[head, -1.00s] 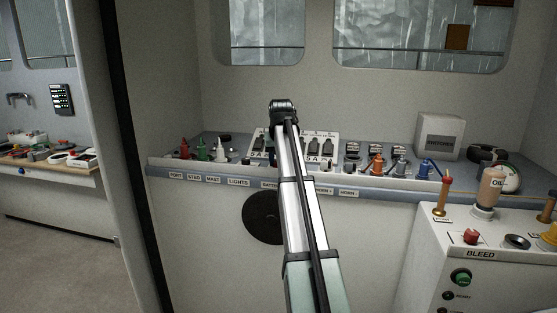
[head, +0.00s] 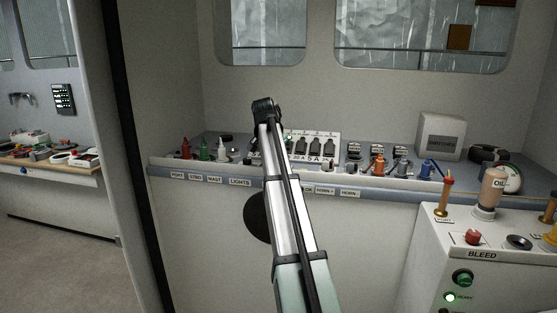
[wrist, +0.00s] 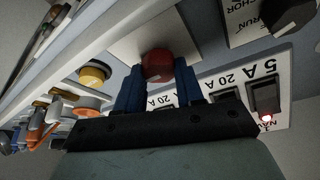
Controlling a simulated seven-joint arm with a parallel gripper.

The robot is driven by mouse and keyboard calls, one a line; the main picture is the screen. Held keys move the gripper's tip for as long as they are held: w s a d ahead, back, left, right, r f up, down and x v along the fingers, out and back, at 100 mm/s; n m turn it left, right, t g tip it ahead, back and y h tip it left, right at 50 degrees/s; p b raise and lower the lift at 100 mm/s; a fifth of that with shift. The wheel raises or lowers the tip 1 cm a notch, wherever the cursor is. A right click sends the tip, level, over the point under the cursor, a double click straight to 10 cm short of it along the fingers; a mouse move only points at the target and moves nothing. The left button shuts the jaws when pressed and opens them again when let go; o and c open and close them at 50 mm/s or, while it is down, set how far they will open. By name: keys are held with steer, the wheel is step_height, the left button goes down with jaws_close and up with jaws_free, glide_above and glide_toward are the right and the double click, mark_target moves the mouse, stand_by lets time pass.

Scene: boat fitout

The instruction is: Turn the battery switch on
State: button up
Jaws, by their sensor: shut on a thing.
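The battery switch appears to be the red round knob (wrist: 157,64) on a pale plate in the wrist view. My gripper (wrist: 158,82) is shut on it, with one blue finger on each side. The fingertips' exact contact is partly hidden by the knob and fingers. In the head view my arm reaches to the console and hides the knob and its label.
Red (head: 185,149) and green (head: 203,150) fittings stand left on the console (head: 365,190). Orange (head: 378,164) and blue (head: 401,166) ones stand right. A yellow knob (wrist: 94,74) sits left of the red knob. The BLEED box (head: 480,254) stands front right.

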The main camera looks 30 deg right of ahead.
stand_by(0.3)
steer(key=o, duration=1)
steer(key=shift+o, duration=0.2)
steer(key=v, duration=1.3)
steer(key=shift+a+r, duration=0.3)
